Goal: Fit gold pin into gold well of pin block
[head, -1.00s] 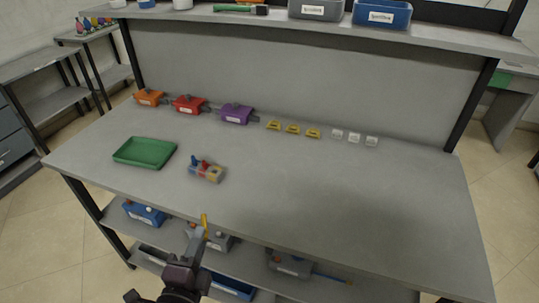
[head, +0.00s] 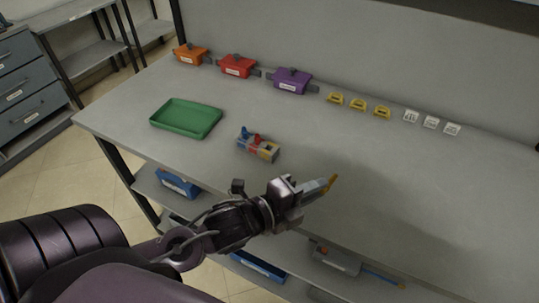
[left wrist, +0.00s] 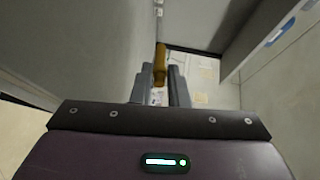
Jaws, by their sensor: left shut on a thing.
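My left gripper (head: 318,190) is shut on the gold pin (head: 332,182) and holds it above the front part of the bench, to the right of the pin block. In the left wrist view the gold pin (left wrist: 160,64) sticks out past the fingertips. The pin block (head: 258,148) stands on the bench with a blue pin (head: 244,133) and a red pin (head: 257,141) in it. Its gold-yellow section (head: 268,151) is at the right end with no pin standing in it. My right gripper is not in view.
A green tray (head: 187,117) lies left of the block. Orange (head: 190,54), red (head: 239,66) and purple (head: 291,80) housings line the back, then yellow pieces (head: 358,104) and white pieces (head: 431,122). Blue bins (head: 178,184) sit on the lower shelf. The bench's right part is clear.

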